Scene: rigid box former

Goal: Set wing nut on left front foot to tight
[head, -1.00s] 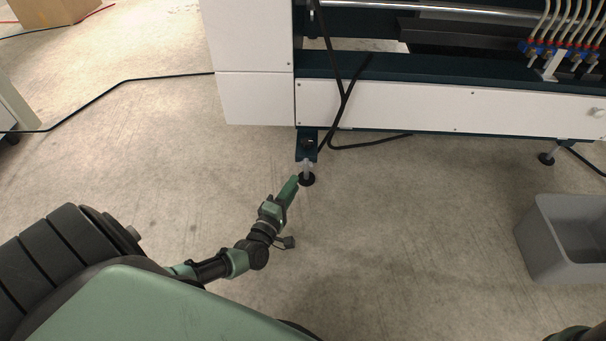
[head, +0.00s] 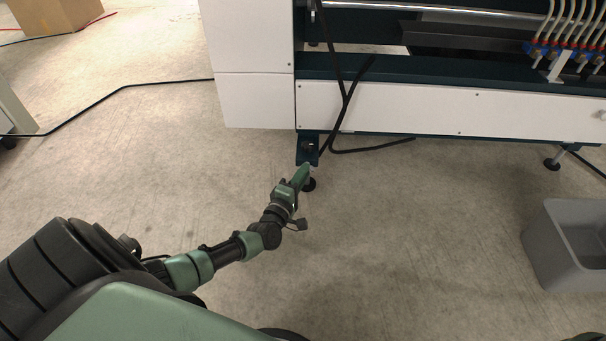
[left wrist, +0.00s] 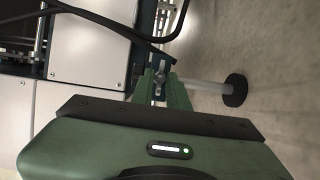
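The left front foot is a pale post with a black round pad (head: 308,184) under a dark bracket (head: 307,149) at the machine's left front corner. In the left wrist view its post (left wrist: 205,86) runs right to the black pad (left wrist: 236,90). A small metal piece, apparently the wing nut (left wrist: 159,78), shows at the top of the post. My left gripper (head: 303,171) is at the foot just below the bracket. In the left wrist view its two green fingers (left wrist: 160,74) stand apart with the metal piece between their tips; contact cannot be told. My right gripper is out of view.
The white and dark green machine (head: 400,107) stands above the foot. Black cables (head: 344,100) hang close to the bracket. A grey bin (head: 560,262) stands on the floor at right, near another foot (head: 552,163). The floor between is clear.

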